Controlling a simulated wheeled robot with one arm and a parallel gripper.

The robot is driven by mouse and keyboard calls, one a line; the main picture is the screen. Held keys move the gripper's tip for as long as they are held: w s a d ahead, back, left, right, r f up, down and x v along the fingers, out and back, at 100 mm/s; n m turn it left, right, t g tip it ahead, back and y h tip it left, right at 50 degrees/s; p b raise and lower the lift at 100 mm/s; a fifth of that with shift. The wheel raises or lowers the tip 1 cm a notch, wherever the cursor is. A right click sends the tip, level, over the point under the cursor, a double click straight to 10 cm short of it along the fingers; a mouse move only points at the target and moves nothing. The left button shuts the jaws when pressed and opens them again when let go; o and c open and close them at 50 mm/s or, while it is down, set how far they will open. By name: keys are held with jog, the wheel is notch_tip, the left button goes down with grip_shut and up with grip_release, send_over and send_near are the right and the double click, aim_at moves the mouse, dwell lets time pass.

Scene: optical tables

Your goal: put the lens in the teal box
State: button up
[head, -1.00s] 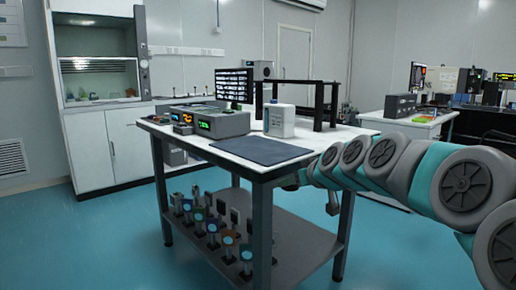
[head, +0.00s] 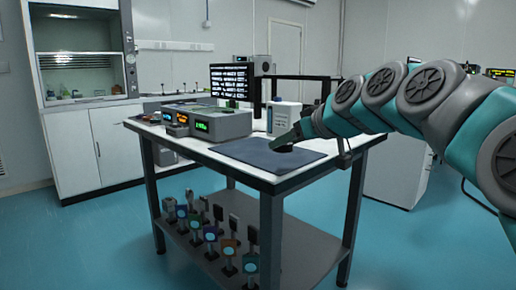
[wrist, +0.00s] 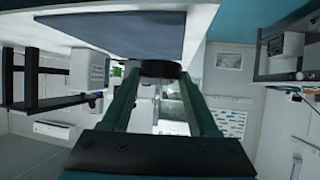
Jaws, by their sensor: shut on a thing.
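My gripper (head: 289,139) is over the dark blue mat (head: 250,151) on the table in the head view. In the wrist view my gripper (wrist: 160,78) is shut on a dark round piece, which I take to be the lens (wrist: 160,69), held between the fingertips. Its glass cannot be made out. The wrist picture looks upside down, with the mat (wrist: 110,36) at the top. I cannot make out a teal box in either view.
Floor at front left is clear.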

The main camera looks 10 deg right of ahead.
jog(key=p, duration=0.2)
send_over(269, 152)
jog(key=shift+s+a+f, duration=0.1)
jog(key=shift+s+f, duration=0.05)
jog(key=shift+f, duration=2.25)
jog(key=shift+f, duration=0.15)
jog(key=o, duration=1.4)
jog(key=shift+c, duration=0.2)
